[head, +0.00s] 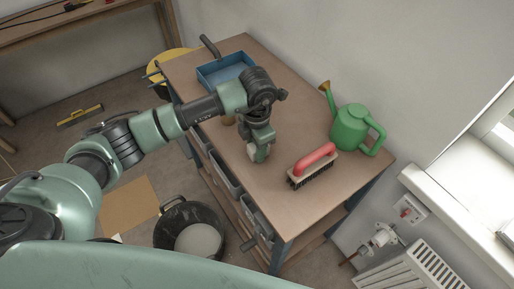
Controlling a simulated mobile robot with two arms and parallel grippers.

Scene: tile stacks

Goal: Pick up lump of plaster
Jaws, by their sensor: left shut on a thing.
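My left gripper (261,155) reaches over the wooden-topped workbench (215,137) from the left and points down near its middle. It is shut on the lump of plaster (252,153), a small pale piece showing at the left side of the fingers. The fingers and wrist hide much of the lump. I cannot tell whether it still touches the bench top. My right gripper is not in view.
A red-handled brush (314,163) lies right of the gripper, with a green watering can (352,128) behind it. A blue tray (225,70) is at the back left of the bench. A black bucket (172,218) with pale contents stands on the floor.

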